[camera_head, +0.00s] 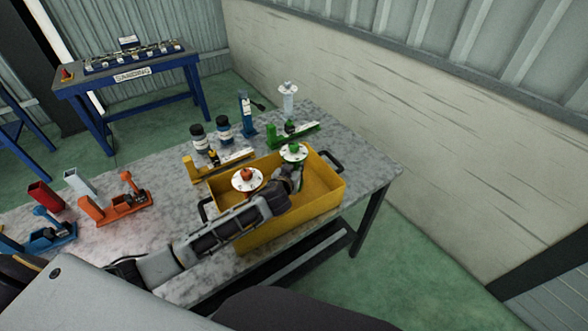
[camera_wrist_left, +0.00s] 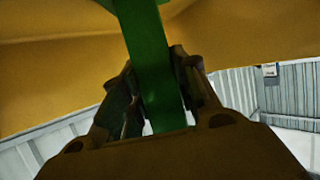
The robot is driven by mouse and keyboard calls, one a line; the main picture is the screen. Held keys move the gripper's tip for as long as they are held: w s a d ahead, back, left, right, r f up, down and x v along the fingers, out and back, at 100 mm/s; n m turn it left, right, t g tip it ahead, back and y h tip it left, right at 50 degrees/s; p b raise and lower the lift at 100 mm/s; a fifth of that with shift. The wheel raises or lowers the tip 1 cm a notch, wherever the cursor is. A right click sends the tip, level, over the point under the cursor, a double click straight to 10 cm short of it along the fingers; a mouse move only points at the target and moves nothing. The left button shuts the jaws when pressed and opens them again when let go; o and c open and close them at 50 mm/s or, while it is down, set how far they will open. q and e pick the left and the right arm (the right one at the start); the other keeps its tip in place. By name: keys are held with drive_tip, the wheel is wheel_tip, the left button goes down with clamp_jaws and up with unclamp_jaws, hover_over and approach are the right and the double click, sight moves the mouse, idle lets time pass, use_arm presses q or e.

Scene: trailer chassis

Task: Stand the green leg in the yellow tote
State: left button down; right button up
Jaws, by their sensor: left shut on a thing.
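The green leg (camera_head: 294,148) shows its white round plate with a green centre on top, over the yellow tote (camera_head: 322,197). Its shaft below the plate is mostly hidden by my left gripper. My left gripper (camera_head: 294,176) is shut on the green leg, at the tote's opening. In the left wrist view the green shaft (camera_wrist_left: 147,65) runs between the two fingers (camera_wrist_left: 160,100), with a yellow wall of the tote (camera_wrist_left: 55,75) behind it. I cannot tell whether the leg's lower end touches the tote floor. My right gripper is not in view.
A red-centred leg top (camera_head: 248,179) stands at the tote's left part, close to my left arm. Behind the tote are a green bracket (camera_head: 292,134), a blue jack (camera_head: 247,116) and dark jars (camera_head: 199,138). Orange parts (camera_head: 118,205) lie left. The bench's right end (camera_head: 368,172) is clear.

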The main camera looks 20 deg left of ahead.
sight(293, 159)
use_arm(q)
drive_tip(key=shift+f, duration=0.25)
drive_tip(key=c, duration=1.1)
unclamp_jaws()
drive_tip(key=shift+r, duration=0.1)
drive_tip(key=b+v, duration=0.1)
drive_tip(key=v, duration=0.6)
drive_tip(key=shift+s, duration=0.25)
drive_tip(key=shift+r, duration=0.1)
